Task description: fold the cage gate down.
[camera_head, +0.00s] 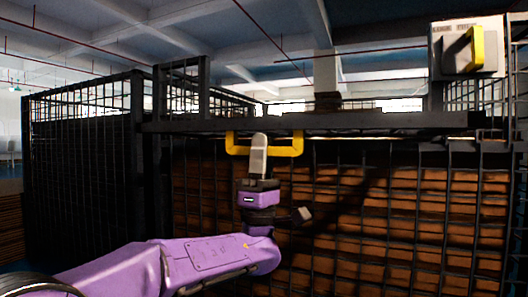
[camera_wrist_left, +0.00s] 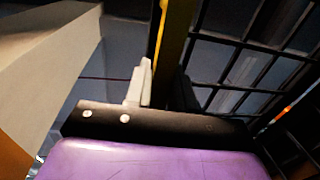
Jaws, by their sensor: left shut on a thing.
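The cage gate (camera_head: 330,122) is a dark metal mesh panel with a thick top bar, facing me in the head view. A yellow handle (camera_head: 297,146) hangs just under that bar. My left gripper (camera_head: 259,142) reaches up from below and is shut on the handle's lower bar. In the left wrist view the yellow handle (camera_wrist_left: 174,45) runs between the fingers of my left gripper (camera_wrist_left: 155,85). The fingertips partly cover the handle in the head view. My right gripper is not in view.
Several brown stacked items (camera_head: 400,210) lie behind the mesh. A white box with a yellow handle (camera_head: 477,46) sits at the upper right. A dark mesh side wall (camera_head: 85,150) stands at the left. Ceiling beams and red pipes are overhead.

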